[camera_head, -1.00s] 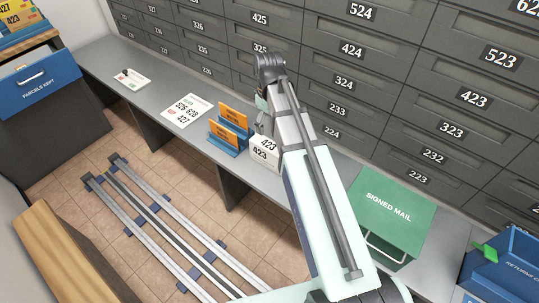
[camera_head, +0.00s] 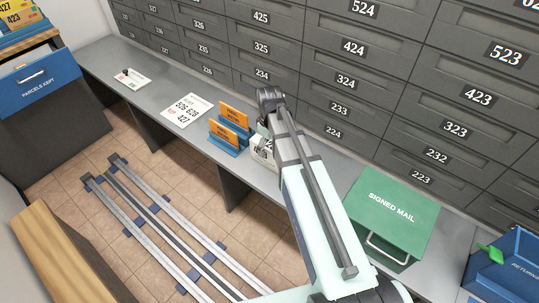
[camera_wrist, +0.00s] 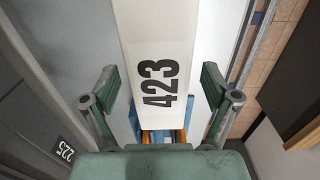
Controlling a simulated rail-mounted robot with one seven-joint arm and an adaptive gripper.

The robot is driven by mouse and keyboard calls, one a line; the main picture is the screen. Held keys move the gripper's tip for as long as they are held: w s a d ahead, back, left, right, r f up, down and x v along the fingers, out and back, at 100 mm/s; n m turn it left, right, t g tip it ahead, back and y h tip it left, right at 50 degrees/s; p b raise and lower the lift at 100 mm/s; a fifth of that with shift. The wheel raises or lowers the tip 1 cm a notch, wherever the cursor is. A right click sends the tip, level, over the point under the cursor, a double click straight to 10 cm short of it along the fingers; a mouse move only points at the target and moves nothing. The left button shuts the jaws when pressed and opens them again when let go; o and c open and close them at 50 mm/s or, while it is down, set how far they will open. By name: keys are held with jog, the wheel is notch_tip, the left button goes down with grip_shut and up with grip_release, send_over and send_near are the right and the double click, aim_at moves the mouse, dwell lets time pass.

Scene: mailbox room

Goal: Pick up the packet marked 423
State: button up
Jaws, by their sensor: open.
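The white packet marked 423 (camera_head: 262,155) stands on the grey counter, to the right of the blue rack with orange cards. My arm and gripper partly hide it in the head view. In the wrist view the packet (camera_wrist: 160,35) runs up the middle of the picture, its number 423 turned sideways. My gripper (camera_wrist: 161,88) is open, with one green-grey finger on each side of the packet and a visible gap on both sides. I cannot tell how far the fingers reach down beside it.
The blue rack with orange cards (camera_head: 229,130) stands close to the packet. A printed sheet (camera_head: 187,110) lies further left on the counter (camera_head: 100,68). Numbered mailboxes (camera_head: 352,48) rise behind. A green signed mail box (camera_head: 393,212) stands to the right.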

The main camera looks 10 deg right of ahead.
notch_tip(320, 180, down, 2)
jog(key=shift+f, duration=0.25)
jog(key=c, duration=1.5)
jog(key=shift+r, duration=0.1)
